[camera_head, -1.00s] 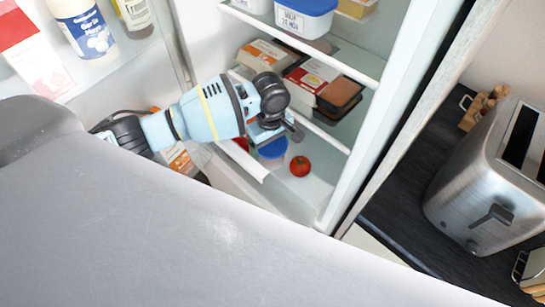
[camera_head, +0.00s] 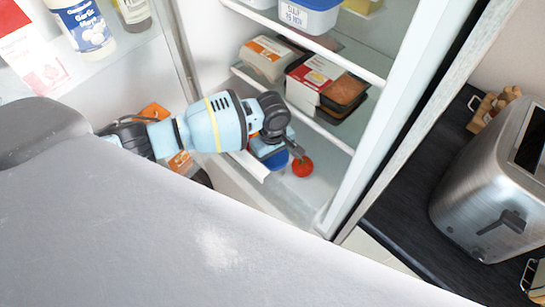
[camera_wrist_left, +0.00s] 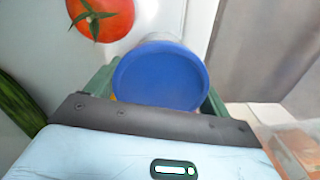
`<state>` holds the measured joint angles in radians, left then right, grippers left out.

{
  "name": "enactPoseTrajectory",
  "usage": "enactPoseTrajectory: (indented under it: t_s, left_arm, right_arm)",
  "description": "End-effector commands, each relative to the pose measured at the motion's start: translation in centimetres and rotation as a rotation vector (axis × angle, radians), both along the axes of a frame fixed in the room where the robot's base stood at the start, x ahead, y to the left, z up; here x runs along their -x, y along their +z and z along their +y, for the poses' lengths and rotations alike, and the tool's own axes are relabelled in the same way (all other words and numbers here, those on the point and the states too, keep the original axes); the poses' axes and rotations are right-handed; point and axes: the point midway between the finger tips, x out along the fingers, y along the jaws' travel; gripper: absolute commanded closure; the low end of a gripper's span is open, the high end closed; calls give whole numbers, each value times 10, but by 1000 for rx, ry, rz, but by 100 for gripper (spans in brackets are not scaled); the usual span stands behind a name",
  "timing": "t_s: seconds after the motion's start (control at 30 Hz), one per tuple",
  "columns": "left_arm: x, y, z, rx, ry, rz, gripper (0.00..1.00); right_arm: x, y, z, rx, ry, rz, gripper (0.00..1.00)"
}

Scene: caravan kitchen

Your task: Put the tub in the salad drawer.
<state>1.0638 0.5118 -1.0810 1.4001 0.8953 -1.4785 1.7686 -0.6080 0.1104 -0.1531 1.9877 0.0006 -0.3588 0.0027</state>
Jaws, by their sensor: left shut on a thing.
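The tub is a small round container with a blue lid (camera_wrist_left: 160,78), held between the green fingers of my left gripper (camera_wrist_left: 158,88) in the left wrist view. In the head view my left gripper (camera_head: 281,148) reaches into the bottom of the fridge, shut on the tub (camera_head: 275,161), which it partly hides. The salad drawer (camera_head: 295,200) is the pale compartment at the fridge bottom. A tomato (camera_head: 302,167) lies there, just right of the tub; it also shows in the left wrist view (camera_wrist_left: 102,14). I cannot tell whether the tub touches the drawer floor. My right gripper is not in view.
A cucumber (camera_wrist_left: 18,105) lies at the left of the wrist view. Above the drawer, a glass shelf holds food packs (camera_head: 325,80). The fridge door at left holds bottles (camera_head: 84,24) and a carton. A toaster (camera_head: 495,180) stands on the dark counter at right.

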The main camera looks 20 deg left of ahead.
Motion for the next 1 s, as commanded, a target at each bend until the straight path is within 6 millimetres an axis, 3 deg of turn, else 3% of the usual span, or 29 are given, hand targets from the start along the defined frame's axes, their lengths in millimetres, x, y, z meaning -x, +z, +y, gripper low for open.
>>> enactPoseTrajectory:
  t_s: [0.1, 0.13, 0.27, 0.63, 1.0]
  left_arm:
    - [0, -3, 0, 0, 1, 0, 41]
    - [0, -3, 0, 0, 0, 0, 16]
    - [0, -3, 0, 0, 0, 0, 0]
    - [0, 8, -1, 2, 0, -1, 0]
    - [-1, 79, -1, 2, -1, -7, 0]
  right_arm:
    - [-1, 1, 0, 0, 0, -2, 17]
    - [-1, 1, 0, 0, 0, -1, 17]
    - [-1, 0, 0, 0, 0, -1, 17]
    - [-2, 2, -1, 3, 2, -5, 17]
    - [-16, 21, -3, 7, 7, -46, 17]
